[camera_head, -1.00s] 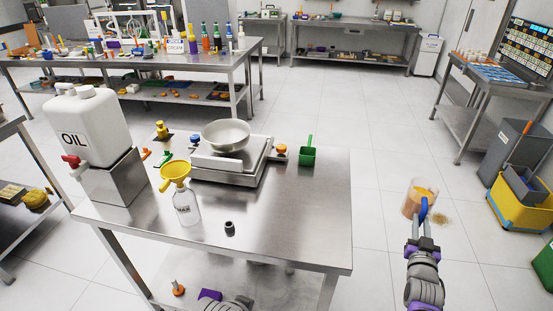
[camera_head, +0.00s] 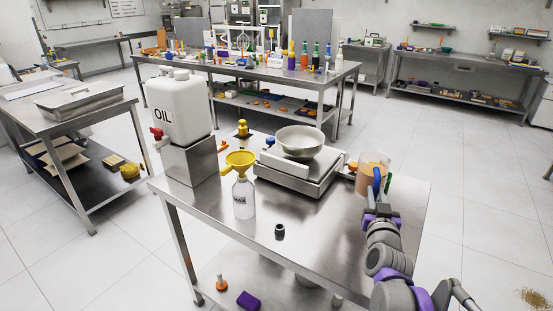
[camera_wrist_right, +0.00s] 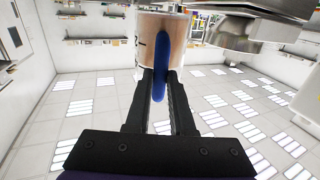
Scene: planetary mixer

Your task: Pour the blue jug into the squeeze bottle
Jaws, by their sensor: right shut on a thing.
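The jug (camera_head: 371,172) is clear with a blue handle and holds an orange-tan content. My right gripper (camera_head: 376,196) is shut on its blue handle (camera_wrist_right: 160,72), and the jug looks roughly upright over the table's right part, beside the scale. The clear squeeze bottle (camera_head: 243,198) stands upright on the table, left of the jug, with a yellow funnel (camera_head: 239,164) in its mouth. Its label is too small to read surely. In the wrist view the jug (camera_wrist_right: 182,40) is at the top centre, beyond the fingers. My left gripper is not in view.
A steel bowl (camera_head: 300,141) on a scale (camera_head: 290,180) stands between bottle and jug. The white OIL container (camera_head: 178,105) is left of the bottle. A dark cap (camera_head: 279,231) lies in front. The table's front right is clear. Brown grains (camera_head: 530,297) lie on the floor.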

